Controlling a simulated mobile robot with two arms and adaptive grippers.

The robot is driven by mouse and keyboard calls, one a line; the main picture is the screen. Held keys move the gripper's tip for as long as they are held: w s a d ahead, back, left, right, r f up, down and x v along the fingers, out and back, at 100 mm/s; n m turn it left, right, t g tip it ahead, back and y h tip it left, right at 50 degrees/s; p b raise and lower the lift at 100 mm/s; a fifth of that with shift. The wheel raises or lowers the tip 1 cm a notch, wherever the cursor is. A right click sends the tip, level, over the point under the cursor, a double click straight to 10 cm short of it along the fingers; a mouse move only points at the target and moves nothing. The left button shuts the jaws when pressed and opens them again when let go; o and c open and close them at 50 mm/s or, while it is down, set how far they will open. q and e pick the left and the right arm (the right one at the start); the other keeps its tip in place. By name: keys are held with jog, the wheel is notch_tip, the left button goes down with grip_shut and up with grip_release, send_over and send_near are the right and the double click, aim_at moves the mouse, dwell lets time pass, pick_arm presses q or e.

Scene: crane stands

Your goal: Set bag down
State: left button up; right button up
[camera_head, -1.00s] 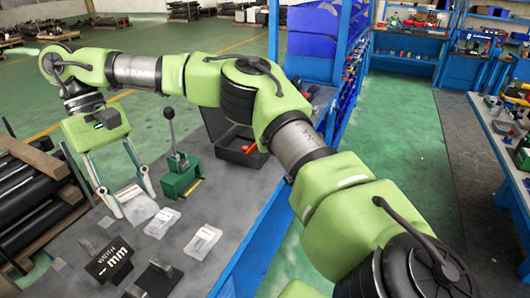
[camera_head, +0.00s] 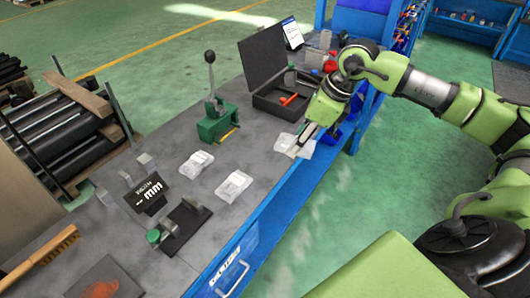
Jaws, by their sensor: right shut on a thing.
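My right gripper (camera_head: 303,140) comes in from the right, its fingers pointing down at the front edge of the grey workbench. It is shut on a small clear bag (camera_head: 286,146), which is partly hidden by the fingers. I cannot tell whether this bag touches the bench or is just above it. Two similar clear bags lie flat on the bench, one near the green press (camera_head: 197,164) and one nearer the edge (camera_head: 234,186). My left gripper is not in view.
An open black case (camera_head: 268,102) with tools stands just behind the bag. A green lever press (camera_head: 217,124), a black "mm" display (camera_head: 147,193) and a dark fixture (camera_head: 183,226) stand to the left. Bare bench (camera_head: 257,150) lies between the press and the held bag.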

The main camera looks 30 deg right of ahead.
jog(key=shift+s+d+r+m+h, duration=0.1)
jog(key=shift+d+r+m+h, duration=0.05)
jog(key=shift+d+r+m, duration=0.35)
jog(key=shift+s+d+r+m+h, duration=0.15)
jog(key=shift+d+m, duration=0.15)
jog(key=shift+m, duration=0.3)
jog(key=shift+w+d+r, duration=0.1)
jog(key=shift+w+r, duration=0.05)
jog(key=shift+r, duration=0.05)
jog(key=shift+w+m+p, duration=0.3)
jog(key=shift+p, duration=0.05)
jog(key=w+f+p, duration=0.2)
jog(key=w+f, duration=0.1)
jog(key=w, duration=0.1)
jog(key=w+a+f+p, duration=0.1)
jog(key=w+f+p, duration=0.1)
jog(key=w, duration=0.2)
jog(key=w+a+f+p, duration=0.1)
jog(key=w+f+p, duration=0.1)
jog(key=w+f, duration=0.1)
jog(key=shift+w+a+f, duration=0.2)
jog(key=shift+w+f, duration=0.1)
jog(key=shift+w, duration=0.25)
jog(key=shift+w+a+f, duration=0.1)
jog(key=shift+w+f, duration=0.25)
jog(key=shift+f, duration=0.15)
notch_tip(320, 180, down, 3)
jog(key=shift+p, duration=1.15)
jog(key=shift+w+f, duration=0.1)
jog(key=shift+f, duration=0.1)
